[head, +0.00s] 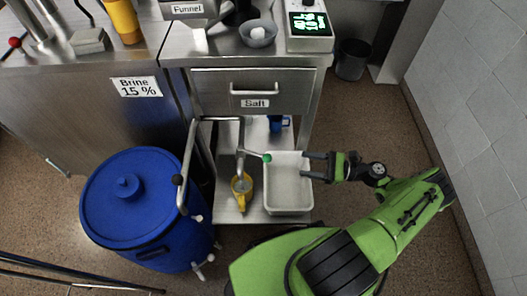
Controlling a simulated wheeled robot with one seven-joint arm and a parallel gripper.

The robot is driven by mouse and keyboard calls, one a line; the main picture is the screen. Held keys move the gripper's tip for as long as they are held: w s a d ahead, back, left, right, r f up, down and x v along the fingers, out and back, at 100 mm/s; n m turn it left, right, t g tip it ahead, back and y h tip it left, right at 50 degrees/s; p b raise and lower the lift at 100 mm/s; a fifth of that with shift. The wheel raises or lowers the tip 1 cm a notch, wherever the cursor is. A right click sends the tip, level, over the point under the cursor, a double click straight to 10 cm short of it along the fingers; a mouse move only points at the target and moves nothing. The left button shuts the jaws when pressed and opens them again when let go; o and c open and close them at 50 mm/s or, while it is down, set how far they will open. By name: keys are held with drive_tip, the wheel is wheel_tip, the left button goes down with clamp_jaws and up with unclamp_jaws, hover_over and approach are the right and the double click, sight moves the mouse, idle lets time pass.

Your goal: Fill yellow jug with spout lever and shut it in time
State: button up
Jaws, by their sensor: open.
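The yellow jug (243,204) stands on the low steel shelf, with its opening under the end of the grey spout (240,140). How much liquid is in it is too small to tell. A short lever with a green knob (267,158) sticks out to the right from the lower part of the spout. My gripper (304,166) is to the right of the green knob, pointing left. Its two fingers are apart with nothing between them, and a gap separates them from the knob.
A white tray (311,195) lies right of the jug, beneath my gripper. A blue lidded barrel (110,225) with taps stands left. A blue jug (274,124) is farther back under the drawer labelled Salt (225,88).

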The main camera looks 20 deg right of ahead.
sight(268, 158)
drive_tip(key=x, duration=1.3)
drive_tip(key=shift+w+a+b, duration=0.2)
drive_tip(key=shift+a+b, duration=0.05)
drive_tip(key=shift+b, duration=0.1)
drive_tip(key=shift+c, duration=0.3)
clamp_jaws()
